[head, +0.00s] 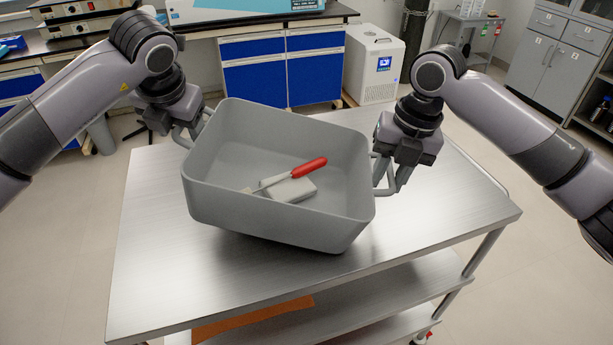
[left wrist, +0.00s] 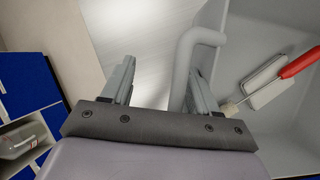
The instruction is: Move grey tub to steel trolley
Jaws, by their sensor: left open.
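The grey tub (head: 225,205) is over the middle of the steel trolley (head: 150,280), turned at an angle and looking tilted. I cannot tell whether its whole base touches the top. Inside lie a red-handled tool (head: 308,168) and a small pale block (head: 293,190). My left gripper (head: 187,132) is at the tub's left handle. In the left wrist view its fingers (left wrist: 158,75) are apart, with the grey handle (left wrist: 186,60) between them, nearer the right finger. My right gripper (head: 384,178) is at the right handle; its finger gap is not clear.
The trolley top is bare around the tub, with lower shelves beneath; an orange-brown item (head: 250,318) lies on one. Behind stand a bench with blue cabinets (head: 285,75), a white machine (head: 373,65) and grey cabinets (head: 555,60). Floor is open at both sides.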

